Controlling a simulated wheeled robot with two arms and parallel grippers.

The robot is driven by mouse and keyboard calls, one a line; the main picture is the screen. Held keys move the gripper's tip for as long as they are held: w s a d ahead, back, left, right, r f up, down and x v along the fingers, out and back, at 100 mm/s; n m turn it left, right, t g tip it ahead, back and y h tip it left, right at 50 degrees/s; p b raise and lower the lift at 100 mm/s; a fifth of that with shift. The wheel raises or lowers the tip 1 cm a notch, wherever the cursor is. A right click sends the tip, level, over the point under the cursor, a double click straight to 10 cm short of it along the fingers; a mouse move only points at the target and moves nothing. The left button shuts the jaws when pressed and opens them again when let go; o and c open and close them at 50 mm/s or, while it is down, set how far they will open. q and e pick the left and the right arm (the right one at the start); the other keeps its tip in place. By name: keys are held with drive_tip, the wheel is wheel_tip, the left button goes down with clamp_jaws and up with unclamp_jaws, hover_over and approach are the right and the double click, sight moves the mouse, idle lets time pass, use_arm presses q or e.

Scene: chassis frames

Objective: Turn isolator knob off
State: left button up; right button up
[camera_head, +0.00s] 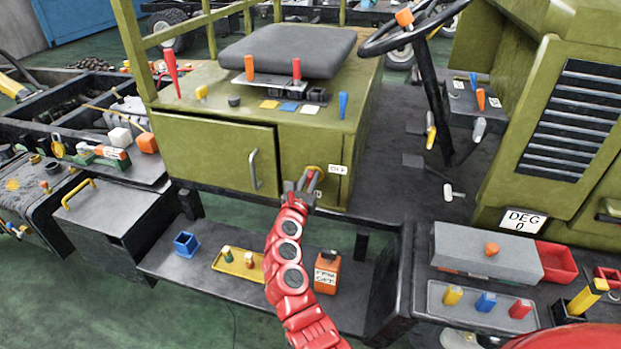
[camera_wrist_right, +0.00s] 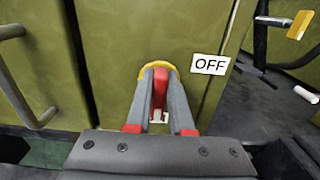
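The isolator knob (camera_wrist_right: 160,84) is red and sits in front of a yellow round plate (camera_wrist_right: 158,66) on the olive panel under the seat. An "OFF" label (camera_wrist_right: 210,64) is to its right, and it also shows in the head view (camera_head: 338,170). My right gripper (camera_wrist_right: 160,78) reaches the panel with its two grey fingers on either side of the knob, apparently gripping it. In the head view my right gripper (camera_head: 309,181) covers most of the knob, so its turn angle is hard to tell. My left gripper is not in view.
A cabinet door with a grey handle (camera_head: 254,170) is left of the knob. A shelf (camera_head: 180,262) below holds a blue cup, a yellow tray and an orange can. The steering wheel (camera_head: 414,27) and its column stand to the right.

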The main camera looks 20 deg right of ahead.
drive_tip(key=shift+d+f+n+b, duration=0.1)
drive_tip(key=shift+n+b, duration=0.25)
drive_tip(key=shift+n, duration=0.05)
clamp_jaws()
drive_tip(key=shift+n, duration=0.6)
drive_tip(key=shift+w+a+n, duration=0.1)
drive_tip(key=shift+a+n, duration=0.1)
drive_tip(key=shift+n, duration=0.6)
drive_tip(key=shift+w+a+r+n+p, duration=0.1)
drive_tip(key=shift+n+p, duration=0.1)
drive_tip(key=shift+n, duration=0.25)
drive_tip(key=shift+a+r+n+p, duration=0.1)
drive_tip(key=shift+n+p, duration=0.05)
drive_tip(key=shift+n, duration=0.3)
drive_tip(key=shift+w+a+f+n+p, duration=0.1)
drive_tip(key=shift+f+n+p, duration=0.15)
drive_tip(key=shift+n+p, duration=1.4)
drive_tip(key=shift+w+a+f+n+p, duration=0.15)
drive_tip(key=shift+n+p, duration=0.65)
drive_tip(key=shift+n, duration=1.6)
drive_tip(key=shift+a+f+n+p, duration=0.1)
drive_tip(key=shift+f+n+p, duration=0.2)
drive_tip(key=shift+n+p, duration=1.35)
drive_tip(key=shift+f+n+b, duration=0.1)
drive_tip(key=shift+n+b, duration=0.2)
drive_tip(key=shift+n, duration=0.4)
